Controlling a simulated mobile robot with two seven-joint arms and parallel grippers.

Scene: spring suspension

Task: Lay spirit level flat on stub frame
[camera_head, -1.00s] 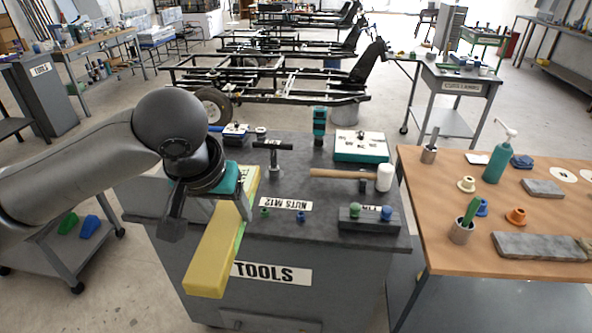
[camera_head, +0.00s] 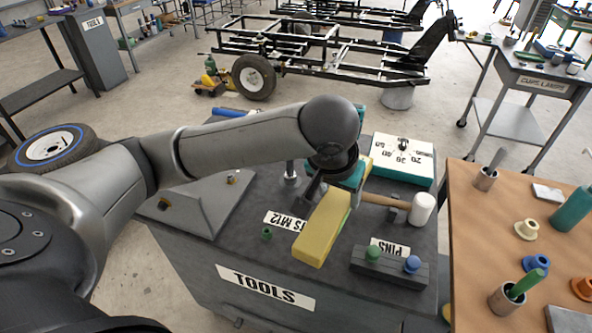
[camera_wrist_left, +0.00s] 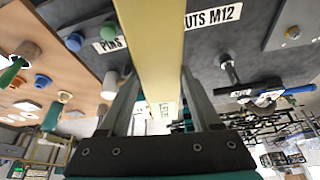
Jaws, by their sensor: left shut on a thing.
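The spirit level, a long yellow bar (camera_head: 322,230), is held in my left gripper (camera_head: 338,190) above the tool cart. Its near end points toward the cart's front edge, and its far end is partly hidden behind the gripper. In the left wrist view the level (camera_wrist_left: 152,40) runs between the two fingers (camera_wrist_left: 158,85), which are shut on it. A black wheeled frame (camera_head: 350,70) stands beyond the cart, apart from the level; I cannot tell if it is the stub frame. My right gripper is not in view.
The tool cart (camera_head: 225,255) carries a mallet (camera_head: 422,209), a white-topped teal box (camera_head: 405,157) and a dark pin block (camera_head: 388,268). A wooden table (camera_head: 480,245) stands at right. A loose wheel (camera_head: 50,148) is at left. Open floor (camera_head: 185,100) lies behind the cart.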

